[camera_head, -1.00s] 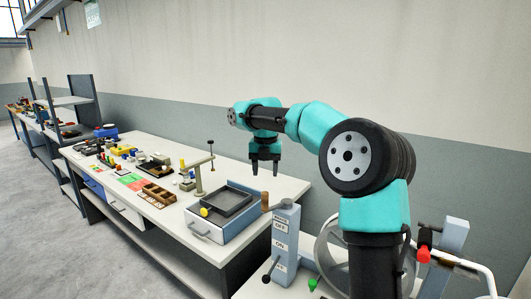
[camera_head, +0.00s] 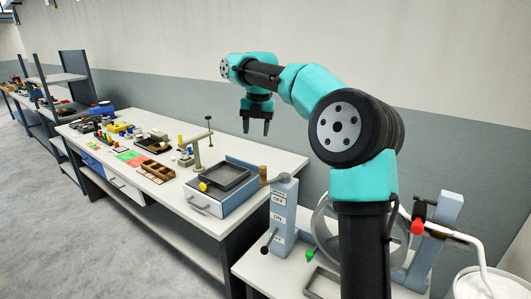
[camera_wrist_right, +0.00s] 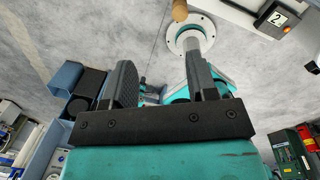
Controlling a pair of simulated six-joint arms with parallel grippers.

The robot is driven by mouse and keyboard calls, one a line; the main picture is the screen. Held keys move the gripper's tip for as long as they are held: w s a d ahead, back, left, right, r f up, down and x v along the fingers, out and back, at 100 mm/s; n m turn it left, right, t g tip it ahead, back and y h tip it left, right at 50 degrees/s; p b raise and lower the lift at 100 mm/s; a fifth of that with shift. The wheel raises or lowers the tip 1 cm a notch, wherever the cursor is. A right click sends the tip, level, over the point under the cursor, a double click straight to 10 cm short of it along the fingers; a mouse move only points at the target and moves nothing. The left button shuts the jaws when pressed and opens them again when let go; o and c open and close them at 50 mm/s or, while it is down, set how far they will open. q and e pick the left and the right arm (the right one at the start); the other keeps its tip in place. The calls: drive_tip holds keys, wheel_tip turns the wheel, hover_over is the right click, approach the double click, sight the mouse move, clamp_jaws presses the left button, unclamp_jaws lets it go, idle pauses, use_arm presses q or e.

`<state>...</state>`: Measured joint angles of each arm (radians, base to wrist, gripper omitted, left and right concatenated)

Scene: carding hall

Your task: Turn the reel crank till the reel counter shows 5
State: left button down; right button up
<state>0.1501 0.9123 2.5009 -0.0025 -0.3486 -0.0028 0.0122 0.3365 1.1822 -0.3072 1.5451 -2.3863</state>
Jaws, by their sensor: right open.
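My right gripper (camera_head: 256,128) is open and empty, held above the back of the long bench in the head view. Its two spread fingers also show in the right wrist view (camera_wrist_right: 160,85), with nothing between them. In the wrist view, a dark box with a white plate reading 2 (camera_wrist_right: 278,18) is at the top right; I cannot tell for sure that it is the reel counter. A wooden knob (camera_wrist_right: 180,10) shows at the top. In the head view, a large grey wheel (camera_head: 322,227) stands partly hidden behind my right arm. I cannot clearly identify the reel crank. My left gripper is not in view.
A blue-grey lever box (camera_head: 282,210) with OFF and ON labels stands beside the wheel. A red knob (camera_head: 418,226) is near a post, and a white bucket (camera_head: 485,285) is at far right. The bench holds a dark tray (camera_head: 222,176) and several small items.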

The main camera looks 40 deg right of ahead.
drive_tip(key=w+a+f+m+t, duration=0.3)
drive_tip(key=w+a+m+t, duration=0.5)
drive_tip(key=w+m, duration=0.2)
drive_tip(key=w+a+f+m+t, duration=0.3)
drive_tip(key=w+a+m+t, duration=0.4)
drive_tip(key=w+a+m, duration=0.25)
drive_tip(key=s+d+f+m+g+h, duration=0.1)
drive_tip(key=s+f+m+g+h, duration=0.2)
drive_tip(key=s+m+h, duration=0.3)
drive_tip(key=s+d+f+m+g+h, duration=0.1)
drive_tip(key=s+f+m+g+h, duration=0.2)
drive_tip(key=s+m, duration=0.6)
drive_tip(key=s+d+f+m+g+h, duration=0.1)
drive_tip(key=s+f+m+g+h, duration=0.2)
drive_tip(key=s+m+g+h, duration=0.4)
drive_tip(key=shift+s+d+f+m+h, duration=0.2)
drive_tip(key=shift+s+m+h, duration=0.4)
drive_tip(key=shift+m+h, duration=0.45)
drive_tip(key=shift+d, duration=0.1)
